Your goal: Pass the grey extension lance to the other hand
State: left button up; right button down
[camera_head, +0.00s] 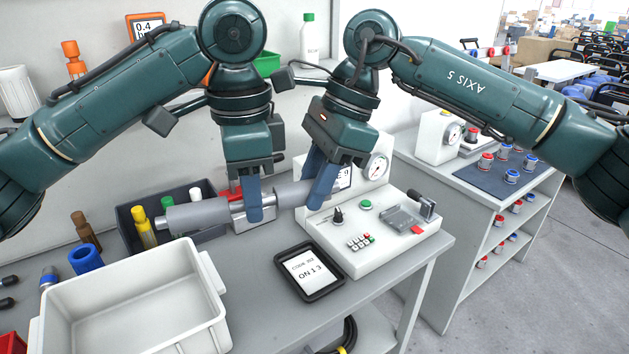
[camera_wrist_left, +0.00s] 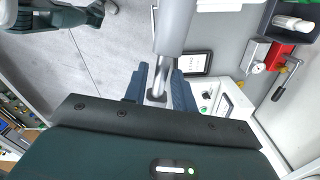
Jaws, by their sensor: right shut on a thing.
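The grey extension lance (camera_head: 198,214) is held level above the bench in the head view, its thick grey sleeve pointing left. My left gripper (camera_head: 255,214) is around the lance's thinner metal neck near its middle. In the left wrist view the lance (camera_wrist_left: 173,28) runs down between the two blue fingers of my left gripper (camera_wrist_left: 158,88), which stand apart with a narrow gap beside the shaft. My right gripper (camera_head: 318,200) is shut on the right part of the lance. Its fingers hide some of that end.
A white bin (camera_head: 135,325) stands at the front left. A dark tray (camera_head: 125,222) with bottles lies behind the lance. A test unit with a gauge (camera_head: 377,168) stands to the right. A black tablet (camera_head: 310,272) lies on the bench in front of it.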

pick_arm(q)
jog(key=shift+o, duration=1)
